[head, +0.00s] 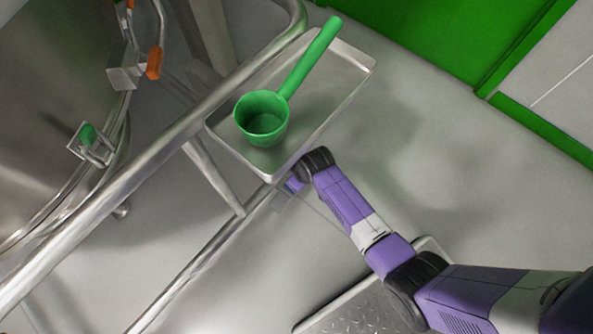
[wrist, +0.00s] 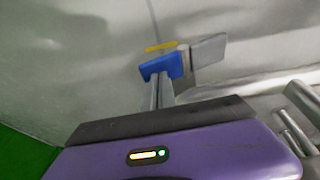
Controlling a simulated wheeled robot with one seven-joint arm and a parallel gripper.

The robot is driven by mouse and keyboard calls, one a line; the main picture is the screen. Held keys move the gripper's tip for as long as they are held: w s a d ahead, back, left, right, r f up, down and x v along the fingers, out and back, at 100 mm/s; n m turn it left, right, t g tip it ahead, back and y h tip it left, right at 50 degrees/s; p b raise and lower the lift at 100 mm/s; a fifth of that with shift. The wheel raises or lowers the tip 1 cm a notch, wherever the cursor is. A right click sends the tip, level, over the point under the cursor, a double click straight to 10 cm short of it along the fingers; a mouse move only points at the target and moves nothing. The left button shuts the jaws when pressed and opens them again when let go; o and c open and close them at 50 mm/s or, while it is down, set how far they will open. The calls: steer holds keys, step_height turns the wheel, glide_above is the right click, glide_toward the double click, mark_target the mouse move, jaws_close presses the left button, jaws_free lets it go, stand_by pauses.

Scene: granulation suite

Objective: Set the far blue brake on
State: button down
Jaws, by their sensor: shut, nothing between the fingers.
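The blue brake (wrist: 161,66) is a small blue pedal in the upper middle of the wrist view. A yellow strip (wrist: 160,47) lies just beyond it, and a grey metal plate (wrist: 208,50) is at its right. My gripper (wrist: 158,88) is shut and empty, its narrow fingers pointing at the blue pedal. The fingertips appear at the pedal's near edge; I cannot tell whether they touch it. In the head view my arm reaches down beside the tray, and the fingers and the blue brake are not clearly visible there.
A metal tray (head: 339,73) holding a green scoop (head: 263,118) overhangs my wrist. A steel rail (head: 140,166) and a large steel vessel (head: 45,110) stand at the left. Grey floor (head: 440,140) is open to the right, before a green wall panel (head: 430,30).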

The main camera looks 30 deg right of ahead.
steer(key=shift+w+d+f+y, duration=0.15)
steer(key=shift+d+f+y, duration=0.2)
steer(key=shift+y, duration=0.25)
steer(key=shift+w+d+f+m+g+y+b, duration=0.15)
steer(key=shift+d+f+m+g+y+b, duration=0.25)
steer(key=shift+y, duration=0.6)
steer(key=shift+f, duration=0.3)
steer(key=shift+d+f+b, duration=0.3)
steer(key=shift+f+b, duration=0.1)
steer(key=shift+f, duration=0.1)
steer(key=shift+w+f, duration=0.1)
